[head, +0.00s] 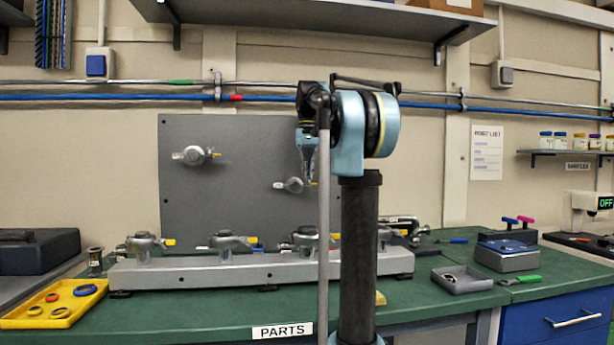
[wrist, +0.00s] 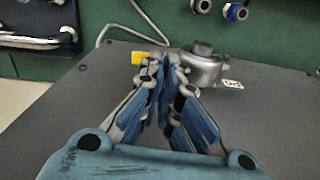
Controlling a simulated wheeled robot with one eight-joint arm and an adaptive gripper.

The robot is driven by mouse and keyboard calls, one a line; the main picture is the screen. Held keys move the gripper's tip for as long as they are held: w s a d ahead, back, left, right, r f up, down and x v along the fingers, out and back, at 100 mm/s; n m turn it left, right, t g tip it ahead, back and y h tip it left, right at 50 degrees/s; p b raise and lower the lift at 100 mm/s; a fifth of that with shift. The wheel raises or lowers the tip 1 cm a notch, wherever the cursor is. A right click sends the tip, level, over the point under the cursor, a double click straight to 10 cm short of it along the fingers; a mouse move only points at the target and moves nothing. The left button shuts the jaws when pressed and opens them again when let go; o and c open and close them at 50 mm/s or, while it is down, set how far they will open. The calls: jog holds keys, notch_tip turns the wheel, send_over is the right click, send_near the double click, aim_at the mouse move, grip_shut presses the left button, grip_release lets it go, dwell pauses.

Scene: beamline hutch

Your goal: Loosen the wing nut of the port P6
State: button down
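The grey upright panel (head: 235,215) carries two ports with silver clamps and yellow-tipped wing nuts. The lower right port (head: 292,185) shows just left of my arm. In the wrist view a port (wrist: 203,68) sits beyond my fingers, with a yellow tip (wrist: 140,57) to the left and a small white label (wrist: 232,84), too blurred to read surely. My gripper (wrist: 166,62) has its fingertips drawn together between the yellow tip and the port body, covering part of the wing nut. I see nothing held between them; contact is unclear. In the head view my gripper (head: 308,180) points down.
A silver rail (head: 200,276) with several similar ports stands on the green bench (head: 205,305) in front of the panel. A yellow tray (head: 20,312) lies at left. A grey tray (head: 462,280) lies at right. A shelf (head: 330,18) hangs above.

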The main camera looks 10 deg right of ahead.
jog(key=c, duration=2.1)
grip_release()
notch_tip(320, 180, up, 12)
jog(key=shift+w+f, duration=0.1)
